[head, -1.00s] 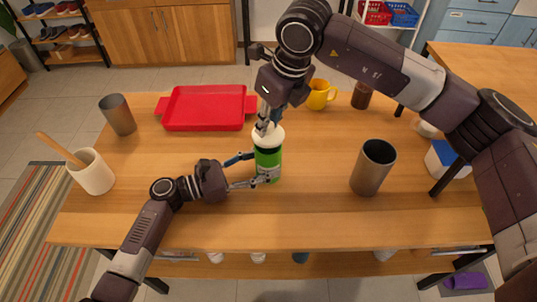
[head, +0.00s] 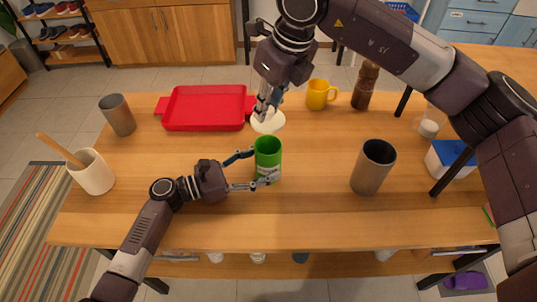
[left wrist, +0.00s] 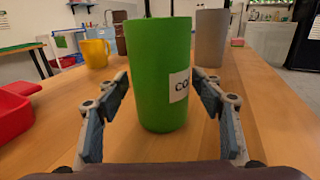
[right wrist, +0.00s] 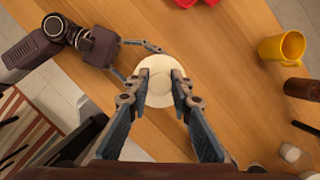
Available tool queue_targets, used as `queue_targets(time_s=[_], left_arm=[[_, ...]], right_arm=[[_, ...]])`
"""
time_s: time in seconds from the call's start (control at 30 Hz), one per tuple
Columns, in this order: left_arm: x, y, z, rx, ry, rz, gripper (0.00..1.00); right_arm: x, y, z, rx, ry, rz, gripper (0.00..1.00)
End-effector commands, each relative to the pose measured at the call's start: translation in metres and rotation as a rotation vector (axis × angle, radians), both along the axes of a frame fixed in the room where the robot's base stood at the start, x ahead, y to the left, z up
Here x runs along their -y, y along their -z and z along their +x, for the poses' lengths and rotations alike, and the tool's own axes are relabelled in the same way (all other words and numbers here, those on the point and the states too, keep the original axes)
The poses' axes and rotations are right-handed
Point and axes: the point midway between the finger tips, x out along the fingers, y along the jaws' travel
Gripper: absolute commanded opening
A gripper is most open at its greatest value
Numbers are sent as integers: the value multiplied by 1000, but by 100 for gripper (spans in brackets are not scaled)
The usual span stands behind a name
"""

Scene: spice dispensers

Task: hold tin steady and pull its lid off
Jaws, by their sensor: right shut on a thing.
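The green tin (head: 267,163) stands upright and open-topped on the table; its label shows in the left wrist view (left wrist: 160,80). My left gripper (head: 263,166) has its fingers spread on both sides of the tin; I cannot make out firm contact. My right gripper (head: 266,108) is shut on the white lid (head: 268,123) by its knob and holds it above and behind the tin, clear of the rim. In the right wrist view the lid (right wrist: 159,94) sits between the fingertips and hides the tin below.
A red tray (head: 205,108) lies behind at the left, with a grey cup (head: 118,115) beside it. A white crock with a spoon (head: 92,172) stands at the left. A grey cup (head: 372,168) stands right of the tin. A yellow mug (head: 318,95) and brown mill (head: 365,85) stand at the back.

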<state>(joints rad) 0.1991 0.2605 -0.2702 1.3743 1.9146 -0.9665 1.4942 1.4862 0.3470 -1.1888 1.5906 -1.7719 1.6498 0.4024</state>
Motion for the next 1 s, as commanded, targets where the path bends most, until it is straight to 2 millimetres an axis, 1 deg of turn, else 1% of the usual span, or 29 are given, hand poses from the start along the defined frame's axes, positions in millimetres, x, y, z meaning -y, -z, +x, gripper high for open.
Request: queue_targets(time_s=[0.3, 0.43, 0.57, 0.8, 0.9, 1.0], left_arm=[[0, -1, 0, 0, 1, -1, 70], [-7, 0, -3, 0, 0, 0, 70], [-27, 0, -12, 0, -1, 1, 70], [-75, 1, -32, -2, -1, 1, 70], [-91, 1, -38, -1, 0, 2, 70], [-102, 1, -43, -1, 0, 1, 70]], right_arm=[[0, 0, 0, 0, 0, 0, 0], [0, 0, 0, 0, 0, 0, 0], [0, 0, 0, 0, 0, 0, 0], [0, 0, 0, 0, 0, 0, 0], [0, 0, 0, 0, 0, 0, 0], [0, 0, 0, 0, 0, 0, 0]])
